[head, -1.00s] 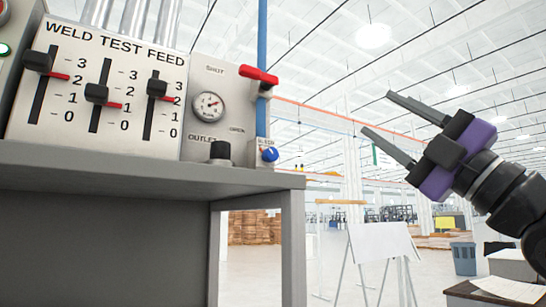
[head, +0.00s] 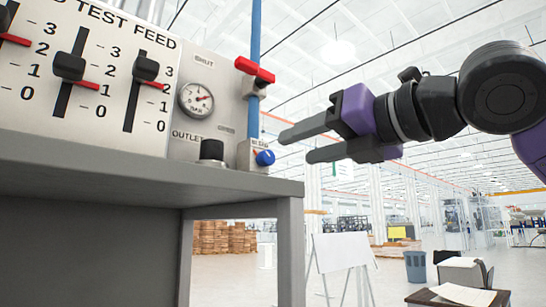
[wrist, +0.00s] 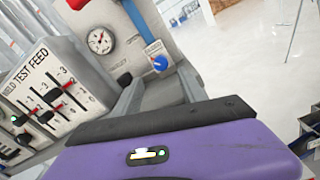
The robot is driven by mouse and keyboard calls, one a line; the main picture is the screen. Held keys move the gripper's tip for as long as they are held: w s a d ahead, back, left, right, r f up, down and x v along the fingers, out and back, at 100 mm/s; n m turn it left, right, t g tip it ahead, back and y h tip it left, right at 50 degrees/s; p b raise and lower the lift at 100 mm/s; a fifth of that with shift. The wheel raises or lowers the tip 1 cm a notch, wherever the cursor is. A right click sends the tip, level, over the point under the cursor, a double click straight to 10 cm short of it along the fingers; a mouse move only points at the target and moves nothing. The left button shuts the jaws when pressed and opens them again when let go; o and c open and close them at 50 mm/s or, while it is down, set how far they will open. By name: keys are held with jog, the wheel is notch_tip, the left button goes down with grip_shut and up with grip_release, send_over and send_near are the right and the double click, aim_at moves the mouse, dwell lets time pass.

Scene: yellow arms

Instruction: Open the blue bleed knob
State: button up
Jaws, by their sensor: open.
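The blue bleed knob (head: 264,158) sits on a small block at the right edge of the panel, below the blue pipe (head: 254,60). It also shows in the wrist view (wrist: 160,63), beyond the fingers and roughly between them. My gripper (head: 298,145) is open and empty, its two grey fingers pointing left toward the knob. In the head view the fingertips are just right of the knob and appear apart from it. The knob carries a pale mark; its exact angle is hard to tell.
A red lever handle (head: 254,70) is on the pipe above the knob. A pressure gauge (head: 196,100) and a black outlet knob (head: 212,150) are to its left, then a slider panel (head: 85,75). The grey bench (head: 150,177) lies below.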

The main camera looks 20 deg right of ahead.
aim_at(270, 158)
jog(key=shift+n, duration=0.3)
jog(key=shift+p+x, duration=1.05)
jog(key=shift+x, duration=2.8)
jog(key=shift+f, duration=0.1)
grip_shut()
